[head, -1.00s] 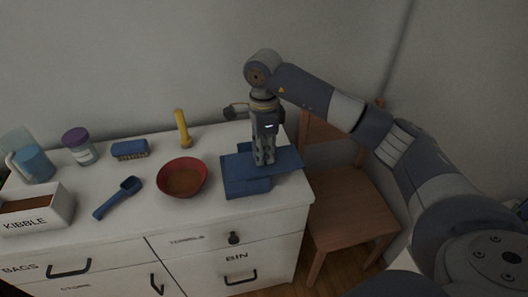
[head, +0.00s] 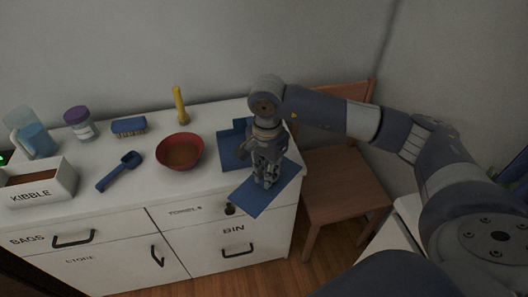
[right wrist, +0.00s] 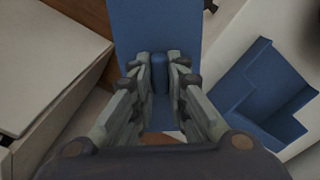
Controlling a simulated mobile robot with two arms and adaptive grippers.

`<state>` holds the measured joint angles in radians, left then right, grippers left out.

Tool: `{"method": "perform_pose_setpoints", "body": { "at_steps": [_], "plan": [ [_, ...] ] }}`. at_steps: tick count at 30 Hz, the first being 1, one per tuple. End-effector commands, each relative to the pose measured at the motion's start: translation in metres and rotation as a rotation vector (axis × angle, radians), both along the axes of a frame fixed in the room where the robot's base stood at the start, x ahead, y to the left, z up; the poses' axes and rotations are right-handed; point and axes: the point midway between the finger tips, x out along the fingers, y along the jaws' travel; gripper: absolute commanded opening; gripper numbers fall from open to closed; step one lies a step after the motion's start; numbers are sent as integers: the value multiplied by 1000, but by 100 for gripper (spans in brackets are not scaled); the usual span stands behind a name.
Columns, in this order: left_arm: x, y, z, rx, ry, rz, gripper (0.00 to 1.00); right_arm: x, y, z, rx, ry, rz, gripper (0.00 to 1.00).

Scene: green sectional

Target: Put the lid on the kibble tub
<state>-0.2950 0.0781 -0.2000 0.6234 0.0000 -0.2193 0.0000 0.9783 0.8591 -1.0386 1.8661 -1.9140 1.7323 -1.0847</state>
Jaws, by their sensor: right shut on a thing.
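The kibble tub (head: 42,193) is an open white box labelled KIBBLE, with brown contents, at the left end of the dresser top. The lid (head: 256,204) is a flat blue panel. My right gripper (head: 266,181) is shut on the lid's small raised handle, which shows between the fingers in the right wrist view (right wrist: 159,72). The lid is held above the dresser's right front edge, partly out over the drawer fronts, well to the right of the tub. The fingers hide part of the lid. My left gripper is not in view.
A blue holder (head: 232,152) stands on the dresser behind the lid. A red bowl (head: 180,151), blue scoop (head: 118,173), brush (head: 129,126), yellow flashlight (head: 180,106), purple-capped jar (head: 80,124) and pitcher (head: 32,137) stand between or behind. A wooden chair (head: 345,190) is at right.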

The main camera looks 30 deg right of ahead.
Motion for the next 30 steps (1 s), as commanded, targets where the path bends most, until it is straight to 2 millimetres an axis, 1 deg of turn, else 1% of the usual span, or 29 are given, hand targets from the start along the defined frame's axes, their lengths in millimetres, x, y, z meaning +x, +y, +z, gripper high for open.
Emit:
{"method": "perform_pose_setpoints", "body": {
  "at_steps": [1,6,9,12,18,20,21,30],
  "plan": [
    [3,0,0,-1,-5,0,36,-13,4,-9,0,3,92,0],
    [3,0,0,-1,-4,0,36,-60,21,-39,1,5,492,0],
    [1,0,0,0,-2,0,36,-84,30,-55,1,4,698,0],
    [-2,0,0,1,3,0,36,-103,37,-68,3,4,869,0],
    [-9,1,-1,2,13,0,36,-133,48,-88,2,2,1139,0],
    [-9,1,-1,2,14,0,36,-140,51,-93,3,1,1198,0],
    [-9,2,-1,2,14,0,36,-137,52,-92,3,-3,1191,0],
    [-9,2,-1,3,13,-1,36,-137,54,-91,4,-4,1191,0]
  ]
}}
